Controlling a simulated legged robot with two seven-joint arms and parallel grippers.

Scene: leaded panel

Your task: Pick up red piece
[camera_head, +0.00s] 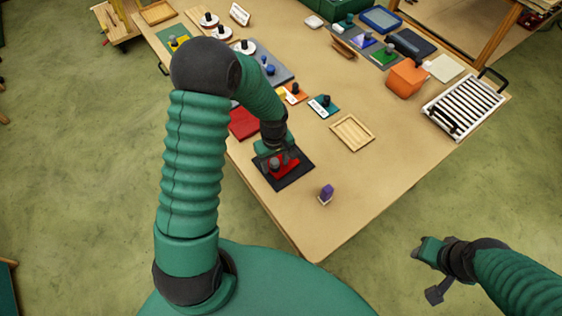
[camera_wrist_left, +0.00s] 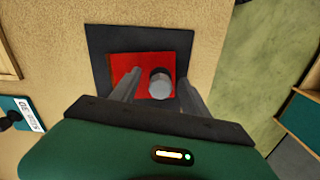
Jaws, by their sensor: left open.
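The red piece (camera_head: 287,166) is a flat red plate with a grey knob, lying on a black mat (camera_head: 297,179) near the table's front left edge. In the left wrist view the red piece (camera_wrist_left: 131,65) lies inside the black mat (camera_wrist_left: 97,41), and its round grey knob (camera_wrist_left: 160,83) stands up. My left gripper (camera_head: 275,160) is just above the red piece. In the left wrist view my left gripper (camera_wrist_left: 157,86) is open, its two fingers on either side of the knob, not visibly pressing on it. My right gripper (camera_head: 430,270) hangs off the table at the lower right.
A purple-topped piece (camera_head: 326,192) stands right of the black mat. An empty wooden tray (camera_head: 371,146), an orange container (camera_head: 406,78) and a white slatted rack (camera_head: 440,122) are further right.

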